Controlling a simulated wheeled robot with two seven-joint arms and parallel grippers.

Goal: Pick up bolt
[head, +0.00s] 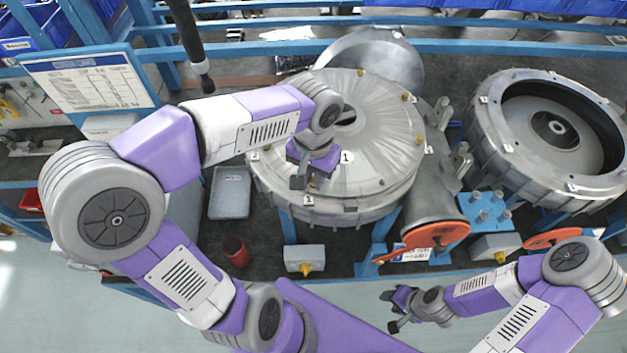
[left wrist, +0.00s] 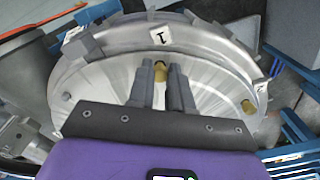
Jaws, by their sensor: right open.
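The round metal blower housing (head: 385,160) sits on the bench. Brass bolts stand around its rim, one at the right edge (head: 419,140). My left gripper (head: 300,182) points down at the housing's near rim. In the left wrist view a brass bolt (left wrist: 160,74) by the "1" label is between the two left fingertips. I cannot tell whether the fingers touch it. In the head view the gripper hides this bolt. Another bolt (left wrist: 248,105) shows further right in the wrist view. My right gripper (head: 388,312) is open and empty in front of the bench.
A second open housing (head: 490,130) stands at the right. A blue block with several pegs (head: 485,208) is between the housings. A grey tray (head: 230,193) and a red cup (head: 236,251) are at the left. An orange-handled part (head: 435,238) lies near the front edge.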

